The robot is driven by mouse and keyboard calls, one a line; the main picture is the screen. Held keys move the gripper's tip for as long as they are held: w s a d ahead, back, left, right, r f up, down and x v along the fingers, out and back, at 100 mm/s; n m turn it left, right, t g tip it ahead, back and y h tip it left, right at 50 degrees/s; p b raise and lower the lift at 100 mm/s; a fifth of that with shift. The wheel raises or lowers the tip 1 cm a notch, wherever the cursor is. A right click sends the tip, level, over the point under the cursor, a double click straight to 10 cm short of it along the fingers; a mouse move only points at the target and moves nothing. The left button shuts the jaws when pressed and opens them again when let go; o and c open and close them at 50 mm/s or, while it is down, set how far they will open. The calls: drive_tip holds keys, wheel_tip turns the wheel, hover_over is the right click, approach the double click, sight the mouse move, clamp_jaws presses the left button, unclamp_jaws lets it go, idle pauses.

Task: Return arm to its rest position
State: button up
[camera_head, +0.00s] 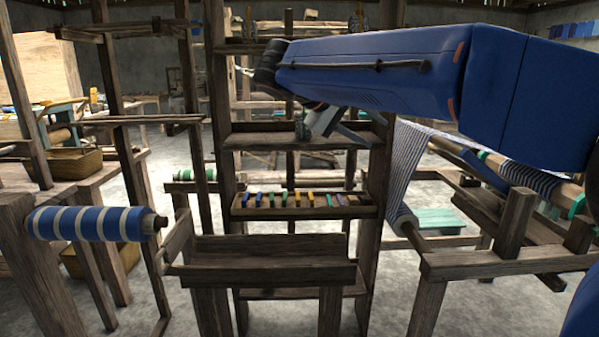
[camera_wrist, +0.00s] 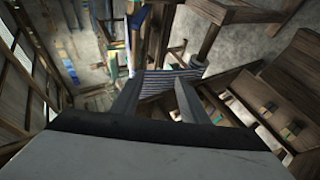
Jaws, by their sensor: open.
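My arm (camera_head: 400,75) reaches in from the right in the head view, high across the picture. Its wrist end is in front of the tall wooden shelf rack (camera_head: 225,160). My gripper (camera_head: 328,125) is small there and partly hidden behind my arm. In the wrist view my gripper (camera_wrist: 158,88) shows two grey fingers standing apart. Nothing is held between them. Beyond the fingers a striped blue cloth or roll (camera_wrist: 165,82) shows in the background.
A narrow tray with several coloured pieces (camera_head: 305,212) sits on the rack. A blue-and-white roll (camera_head: 95,223) is at the left. The wooden loom frame (camera_head: 490,262) with striped cloth (camera_head: 405,160) stands at the right. A wooden bench (camera_head: 275,272) is at front centre.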

drive_tip(key=s+d+f+g+y, duration=0.2)
drive_tip(key=s+d+f+y, duration=0.3)
drive_tip(key=s+d+f, duration=0.8)
drive_tip(key=s+f+m+t+y, duration=0.1)
drive_tip(key=s+f+m+y, duration=0.2)
drive_tip(key=s+f, duration=1.4)
wheel_tip(320, 180, down, 3)
drive_tip(key=y, duration=0.2)
drive_tip(key=shift+s+f+y, duration=0.15)
drive_tip(key=shift+s+y, duration=0.05)
drive_tip(key=shift+y, duration=0.1)
